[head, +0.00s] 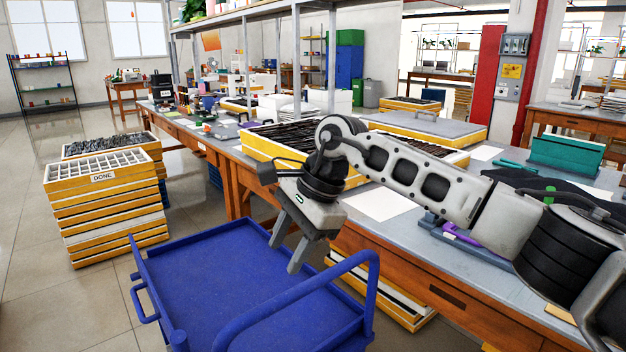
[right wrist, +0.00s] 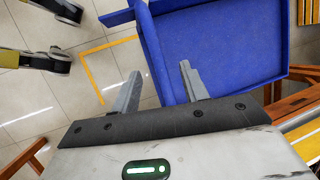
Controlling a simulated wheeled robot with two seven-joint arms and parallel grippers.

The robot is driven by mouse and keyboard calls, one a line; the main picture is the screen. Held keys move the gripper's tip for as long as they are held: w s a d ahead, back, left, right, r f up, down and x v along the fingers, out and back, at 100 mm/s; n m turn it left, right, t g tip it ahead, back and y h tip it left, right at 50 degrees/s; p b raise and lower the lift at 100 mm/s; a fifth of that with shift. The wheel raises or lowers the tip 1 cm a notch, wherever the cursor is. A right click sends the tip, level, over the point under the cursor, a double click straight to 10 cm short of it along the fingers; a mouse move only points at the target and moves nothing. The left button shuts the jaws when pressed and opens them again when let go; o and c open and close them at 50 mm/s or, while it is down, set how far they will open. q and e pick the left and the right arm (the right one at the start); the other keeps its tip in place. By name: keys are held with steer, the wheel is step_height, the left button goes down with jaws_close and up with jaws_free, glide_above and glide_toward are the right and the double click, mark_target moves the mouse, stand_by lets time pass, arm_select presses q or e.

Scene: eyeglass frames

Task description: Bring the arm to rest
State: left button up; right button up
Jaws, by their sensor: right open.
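My right arm reaches in from the right in the head view, over the workbench (head: 470,283). My right gripper (head: 285,250) points down past the bench edge, above the blue cart (head: 215,275). Its two fingers are apart with nothing between them. In the right wrist view the fingers of this gripper (right wrist: 160,85) are spread over the edge of the blue cart (right wrist: 215,50) and the tiled floor. The cart's visible bed is empty. My left gripper does not show.
Yellow trays of dark frames (head: 300,138) stand on the bench behind my arm. A white sheet (head: 380,204) lies on the bench. A stack of yellow trays marked DONE (head: 105,215) stands on the floor at left. The cart's blue handle (head: 372,285) rises near the gripper.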

steer(key=s+a+f+m+g+y+p, duration=0.2)
steer(key=s+a+m+g+y, duration=0.15)
steer(key=s+a+y, duration=0.45)
steer(key=s+a+r+m+t+y+p, duration=0.25)
steer(key=r+m+y, duration=0.45)
steer(key=m, duration=0.4)
steer(key=w+d+f+m+t+h+p, duration=0.1)
steer(key=d+f+m+t+h, duration=0.2)
steer(key=m+t, duration=0.5)
steer(key=d+f+m+t+h, duration=0.2)
steer(key=d+m+t, duration=0.3)
steer(key=m, duration=0.6)
steer(key=w+d+f+m+t+h+p, duration=0.1)
steer(key=d+f+m+t+h, duration=0.3)
steer(key=m, duration=0.6)
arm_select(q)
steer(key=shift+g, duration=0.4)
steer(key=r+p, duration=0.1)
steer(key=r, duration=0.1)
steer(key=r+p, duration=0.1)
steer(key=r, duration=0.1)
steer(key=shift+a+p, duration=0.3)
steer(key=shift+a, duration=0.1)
arm_select(e)
steer(key=s+d+f+m+g+h, duration=0.5)
steer(key=s+d+f+m+h, duration=0.2)
steer(key=s+d+f+m, duration=0.7)
steer(key=shift+s+d+m, duration=0.4)
steer(key=shift+s+m, duration=0.35)
steer(key=shift+m, duration=0.1)
